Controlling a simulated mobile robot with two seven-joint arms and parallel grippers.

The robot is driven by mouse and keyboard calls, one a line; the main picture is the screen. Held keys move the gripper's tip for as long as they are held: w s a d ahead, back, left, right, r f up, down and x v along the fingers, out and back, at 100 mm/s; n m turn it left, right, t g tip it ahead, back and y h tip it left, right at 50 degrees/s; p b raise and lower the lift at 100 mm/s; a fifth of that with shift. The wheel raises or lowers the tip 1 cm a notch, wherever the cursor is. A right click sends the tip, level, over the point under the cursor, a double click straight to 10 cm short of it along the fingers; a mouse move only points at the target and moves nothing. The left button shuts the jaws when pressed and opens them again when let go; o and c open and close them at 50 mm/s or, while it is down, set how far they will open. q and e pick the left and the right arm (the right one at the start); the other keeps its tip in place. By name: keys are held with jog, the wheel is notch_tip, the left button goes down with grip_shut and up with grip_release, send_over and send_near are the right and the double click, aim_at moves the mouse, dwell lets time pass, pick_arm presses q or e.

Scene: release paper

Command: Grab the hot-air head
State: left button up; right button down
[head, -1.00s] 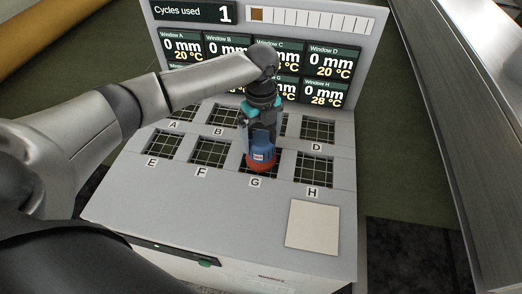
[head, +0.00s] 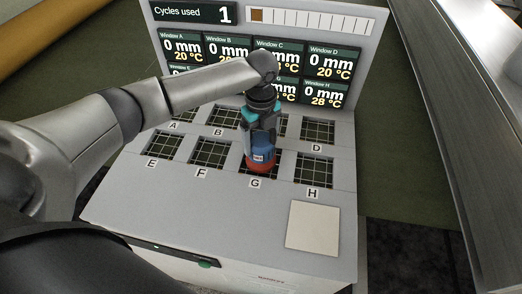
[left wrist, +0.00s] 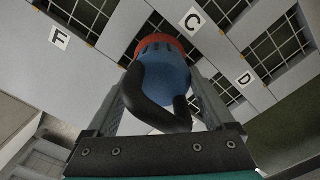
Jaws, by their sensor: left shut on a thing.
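The hot-air head (head: 262,155) is a blue body with an orange-red rim at its lower end. It is upright over window G of the grey console (head: 225,215); whether it touches the grid cannot be told. My left gripper (head: 261,143) comes down from above, shut on the hot-air head. In the left wrist view the hot-air head (left wrist: 167,75) shows its blue body, red rim and a black curved handle between the two fingers of my left gripper (left wrist: 165,95). My right gripper is not in view.
Lettered grid windows such as F (head: 209,153) and H (head: 313,170) surround it. A display panel (head: 335,62) stands upright behind, reading one cycle used. A pale square pad (head: 313,226) lies at the front right. A metal beam (head: 455,100) runs along the right.

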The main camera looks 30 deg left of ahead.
pick_arm(q)
grip_shut()
jog(key=shift+w+r, duration=0.1)
jog(key=shift+r, duration=0.05)
